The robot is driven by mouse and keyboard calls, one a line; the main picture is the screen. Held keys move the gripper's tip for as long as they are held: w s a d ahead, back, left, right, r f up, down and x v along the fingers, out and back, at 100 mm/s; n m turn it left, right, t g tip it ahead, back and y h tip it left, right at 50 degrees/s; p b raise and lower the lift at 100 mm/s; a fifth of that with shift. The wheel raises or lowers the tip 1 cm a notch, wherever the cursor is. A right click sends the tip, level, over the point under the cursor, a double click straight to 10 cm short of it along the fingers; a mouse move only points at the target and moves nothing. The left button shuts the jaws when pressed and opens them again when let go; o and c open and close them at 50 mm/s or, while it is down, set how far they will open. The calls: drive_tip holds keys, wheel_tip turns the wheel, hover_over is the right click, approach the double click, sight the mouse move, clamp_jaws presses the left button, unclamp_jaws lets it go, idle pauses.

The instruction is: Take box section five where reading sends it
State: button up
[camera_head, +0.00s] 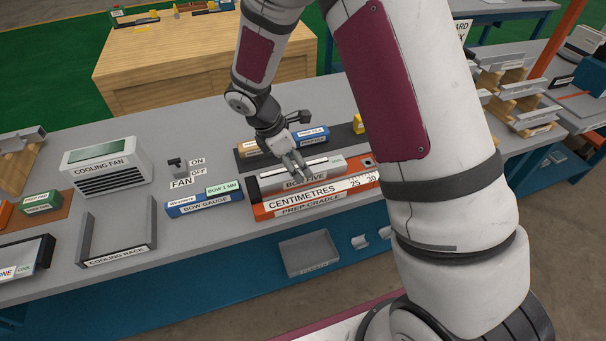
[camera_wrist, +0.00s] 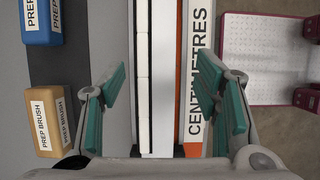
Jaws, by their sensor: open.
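Box section five is a pale bar with a "BOX FIVE" label (camera_head: 305,178), lying in the orange prep cradle (camera_head: 318,212) behind a "CENTIMETRES" scale (camera_head: 300,199). In the wrist view the pale bar (camera_wrist: 160,60) runs lengthwise between my gripper's teal pads. My gripper (camera_head: 296,163) is open just above the bar, with a pad on each side; I cannot tell whether either touches it. The blue bow gauge (camera_head: 205,203) left of the cradle carries a green "BOW 1 MM" plate (camera_head: 223,188). The grey cooling rack (camera_head: 120,245) stands empty further left.
A cooling fan (camera_head: 105,165) and a fan switch (camera_head: 178,167) stand behind the rack and gauge. A grey bin (camera_head: 308,255) is below the bench front. Bench between rack and gauge is clear.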

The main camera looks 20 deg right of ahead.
sight(303, 175)
drive_tip(key=x, duration=0.3)
drive_tip(key=shift+w+d+f, duration=0.1)
drive_tip(key=shift+w+f, duration=0.05)
drive_tip(key=shift+f, duration=0.05)
clamp_jaws()
drive_tip(key=shift+r, duration=0.1)
